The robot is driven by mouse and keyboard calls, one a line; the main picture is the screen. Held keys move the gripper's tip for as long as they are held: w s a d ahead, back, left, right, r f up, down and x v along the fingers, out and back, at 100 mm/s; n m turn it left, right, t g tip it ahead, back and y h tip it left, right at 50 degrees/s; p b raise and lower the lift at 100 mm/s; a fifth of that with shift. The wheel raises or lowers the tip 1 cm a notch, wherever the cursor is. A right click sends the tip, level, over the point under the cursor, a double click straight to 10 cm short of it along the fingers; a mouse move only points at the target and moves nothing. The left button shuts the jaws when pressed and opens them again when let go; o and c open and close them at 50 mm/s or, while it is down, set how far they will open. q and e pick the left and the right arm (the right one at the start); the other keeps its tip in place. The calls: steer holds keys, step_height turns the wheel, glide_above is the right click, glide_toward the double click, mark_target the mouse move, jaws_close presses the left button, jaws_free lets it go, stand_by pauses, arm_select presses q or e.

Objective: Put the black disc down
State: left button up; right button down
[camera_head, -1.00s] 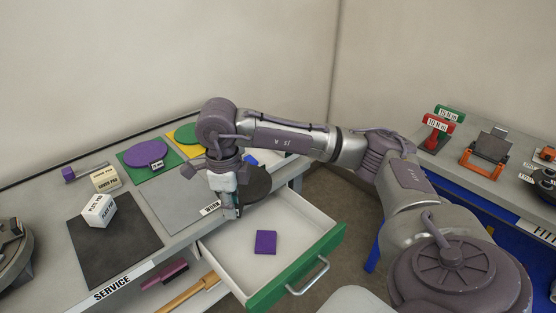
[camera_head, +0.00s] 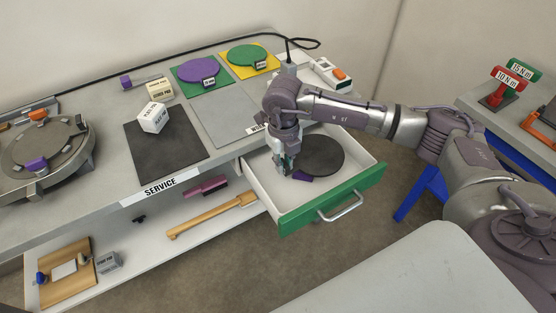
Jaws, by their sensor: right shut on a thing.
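The black disc (camera_head: 322,156) is in or just above the open drawer (camera_head: 259,185) with the green front, lying roughly flat. My right gripper (camera_head: 287,171) is shut on the left edge of the disc. I cannot tell whether the disc touches the drawer floor. My left gripper is not in view.
A lower shelf holds a wooden mallet (camera_head: 212,214). The drawer's right part is clear.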

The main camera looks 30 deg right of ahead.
step_height(320, 180, down, 3)
steer(key=shift+f, duration=0.1)
steer(key=shift+w, duration=0.55)
steer(key=w+p, duration=0.1)
steer(key=w, duration=0.2)
steer(key=shift+a, duration=0.2)
steer(key=shift+f+p, duration=0.4)
steer(key=shift+p, duration=0.05)
steer(key=shift+f, duration=0.25)
steer(key=shift+f+b, duration=0.6)
